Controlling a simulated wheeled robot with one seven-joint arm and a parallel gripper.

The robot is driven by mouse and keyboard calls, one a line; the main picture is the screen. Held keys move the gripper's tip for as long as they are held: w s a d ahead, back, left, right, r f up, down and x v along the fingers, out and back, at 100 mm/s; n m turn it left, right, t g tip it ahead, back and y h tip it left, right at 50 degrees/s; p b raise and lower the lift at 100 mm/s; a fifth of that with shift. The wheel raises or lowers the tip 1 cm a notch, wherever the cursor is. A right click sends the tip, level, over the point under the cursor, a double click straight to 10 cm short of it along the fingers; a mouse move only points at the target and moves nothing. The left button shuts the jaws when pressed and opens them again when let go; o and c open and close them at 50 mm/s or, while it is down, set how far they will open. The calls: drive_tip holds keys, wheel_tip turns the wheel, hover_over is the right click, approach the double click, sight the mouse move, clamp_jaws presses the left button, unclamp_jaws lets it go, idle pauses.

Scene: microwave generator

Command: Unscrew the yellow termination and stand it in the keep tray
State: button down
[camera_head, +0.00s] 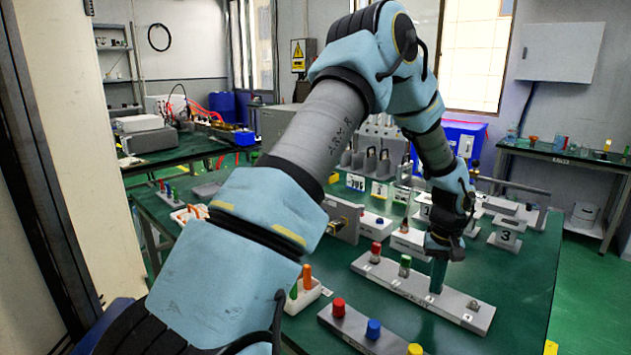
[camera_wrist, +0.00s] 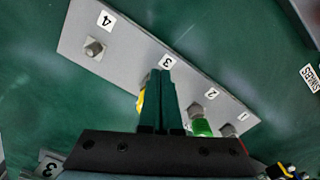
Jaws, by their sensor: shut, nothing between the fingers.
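A grey panel strip (camera_head: 385,272) with numbered ports lies on the green table. In the wrist view, a yellow piece (camera_wrist: 141,101), likely the yellow termination, shows beside my fingers near the number 3. Most of it is hidden behind them, so I cannot tell how it sits on the port. My gripper (camera_head: 437,278) points down at port 3, its fingers (camera_wrist: 160,92) shut together and empty. A green termination (camera_wrist: 202,127) is at port 2, and a red one (camera_head: 376,249) at port 1. Port 4 has a bare metal connector (camera_wrist: 94,47). I cannot identify the keep tray for certain.
In front, a second grey strip (camera_head: 352,324) carries red (camera_head: 338,307), blue (camera_head: 374,328) and yellow (camera_head: 415,349) caps. A white holder (camera_head: 305,297) with green and orange pieces stands at its left. Blocks and padlocks crowd the back. Table right of the panel is clear.

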drive_tip(key=shift+w+d, duration=0.1)
drive_tip(key=shift+w, duration=0.05)
drive_tip(key=shift+d, duration=0.2)
idle(0.3)
drive_tip(key=shift+s+d, duration=0.2)
drive_tip(key=shift+d, duration=0.1)
drive_tip(key=shift+d, duration=0.15)
drive_tip(key=shift+d, duration=0.35)
idle(0.5)
drive_tip(key=shift+s, duration=0.35)
wheel_tip(320, 180, up, 6)
drive_tip(key=p, duration=0.4)
